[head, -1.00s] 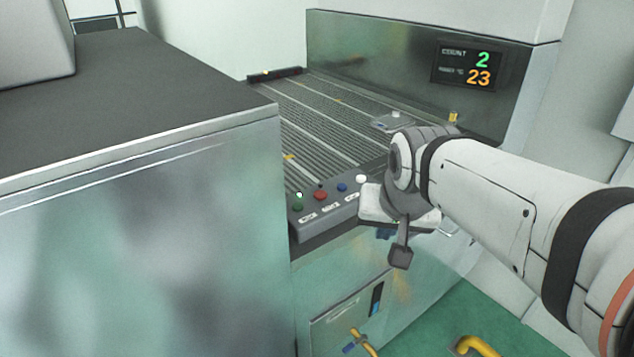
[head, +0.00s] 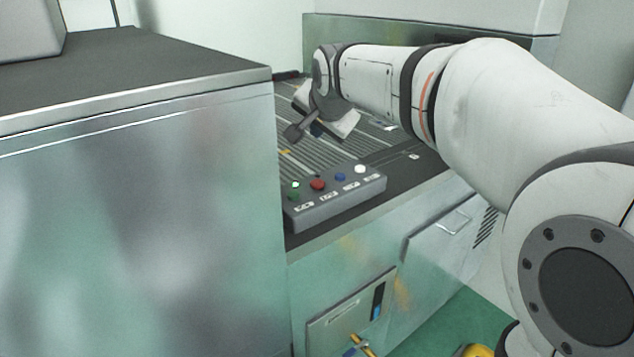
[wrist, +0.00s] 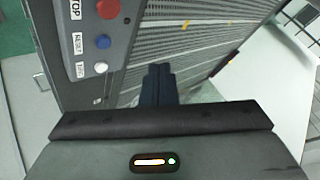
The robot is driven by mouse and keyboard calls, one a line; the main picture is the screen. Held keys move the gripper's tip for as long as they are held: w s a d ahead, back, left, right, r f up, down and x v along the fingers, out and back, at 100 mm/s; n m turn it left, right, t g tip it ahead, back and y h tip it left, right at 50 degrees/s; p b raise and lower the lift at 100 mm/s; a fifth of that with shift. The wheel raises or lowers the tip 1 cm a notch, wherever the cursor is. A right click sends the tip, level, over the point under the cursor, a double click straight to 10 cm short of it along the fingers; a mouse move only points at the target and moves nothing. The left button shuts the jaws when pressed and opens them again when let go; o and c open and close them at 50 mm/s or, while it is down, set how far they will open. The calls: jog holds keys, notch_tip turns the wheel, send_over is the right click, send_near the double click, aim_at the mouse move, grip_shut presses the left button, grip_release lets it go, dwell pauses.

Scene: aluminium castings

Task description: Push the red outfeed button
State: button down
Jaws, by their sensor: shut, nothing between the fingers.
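The red button (head: 317,185) is on a grey control box (head: 340,201) at the conveyor's near edge, between a green button (head: 294,196) and a blue button (head: 340,177). A white button (head: 360,169) is at the right end. My gripper (head: 316,131) is above and behind the box, apart from it, with its dark fingers pointing down over the slatted belt. In the wrist view the fingers (wrist: 158,72) are shut and empty. The red button (wrist: 107,9) shows at the top left there, beside a label ending in "TOP".
A large metal cabinet (head: 140,190) with a dark top stands left of the box. The slatted conveyor (head: 300,115) runs behind the box. A small flat grey part (head: 382,124) lies on it.

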aim_at(318, 185)
notch_tip(318, 185, down, 9)
jog(key=b, duration=0.6)
jog(key=shift+b, duration=0.35)
dwell(1.6)
jog(key=shift+f+b, duration=0.35)
jog(key=shift+b, duration=0.05)
jog(key=shift+f+b, duration=0.5)
dwell(0.6)
jog(key=shift+r, duration=0.1)
jog(key=shift+r+p, duration=0.65)
jog(key=shift+r, duration=0.15)
